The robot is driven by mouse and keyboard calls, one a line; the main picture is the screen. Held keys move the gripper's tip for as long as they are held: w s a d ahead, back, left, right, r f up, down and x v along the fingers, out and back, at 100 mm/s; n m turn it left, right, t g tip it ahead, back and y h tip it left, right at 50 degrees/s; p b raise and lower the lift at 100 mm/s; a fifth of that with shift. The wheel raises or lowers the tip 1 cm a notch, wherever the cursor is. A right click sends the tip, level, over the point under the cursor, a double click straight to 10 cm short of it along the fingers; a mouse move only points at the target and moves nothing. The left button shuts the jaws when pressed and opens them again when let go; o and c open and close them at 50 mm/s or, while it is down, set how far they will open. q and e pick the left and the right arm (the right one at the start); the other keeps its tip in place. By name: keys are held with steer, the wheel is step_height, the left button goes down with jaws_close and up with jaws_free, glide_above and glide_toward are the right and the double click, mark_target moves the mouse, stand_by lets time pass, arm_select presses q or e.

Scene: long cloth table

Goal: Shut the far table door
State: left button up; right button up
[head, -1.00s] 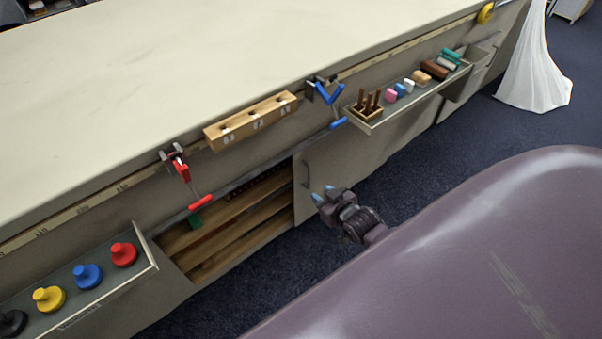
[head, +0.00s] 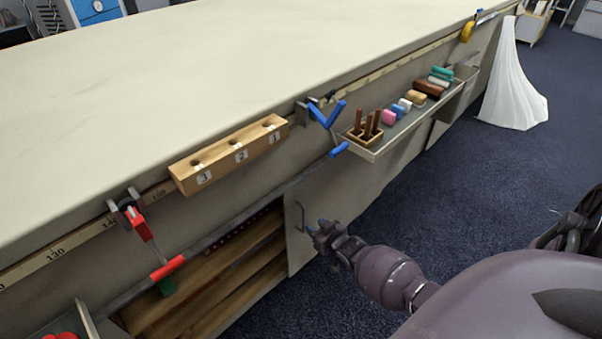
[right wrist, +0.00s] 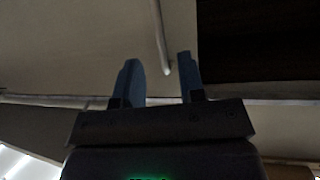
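The table door (head: 335,200) is a pale panel in the table's side with a slim bar handle (head: 300,217) near its left edge. Left of it the shelf opening (head: 215,275) stands uncovered, showing wooden shelves. My right gripper (head: 318,231) is beside the handle, on its right in the head view. In the right wrist view its two blue fingers (right wrist: 160,75) are apart, and the handle bar (right wrist: 160,35) lies in line with the gap between them. I cannot tell whether they touch it. The dark opening also shows there (right wrist: 255,40). My left gripper is not in view.
A tool tray (head: 400,125) juts out above the door, with a blue clamp (head: 325,115) beside it. A red clamp (head: 140,225) hangs over the opening's left part. A rail (head: 240,220) runs above the opening.

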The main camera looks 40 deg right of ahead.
mark_target(304, 219)
steer(key=b+x, duration=0.1)
steer(key=x, duration=0.1)
steer(key=b+x, duration=0.1)
steer(key=x, duration=0.2)
steer(key=b+x, duration=0.1)
steer(key=x, duration=0.2)
steer(key=shift+s+f, duration=0.1)
steer(key=shift+f, duration=0.15)
steer(key=shift+r, duration=0.1)
steer(key=c, duration=0.7)
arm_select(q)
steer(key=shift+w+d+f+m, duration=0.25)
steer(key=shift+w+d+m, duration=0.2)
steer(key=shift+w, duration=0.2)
arm_select(e)
jaws_close()
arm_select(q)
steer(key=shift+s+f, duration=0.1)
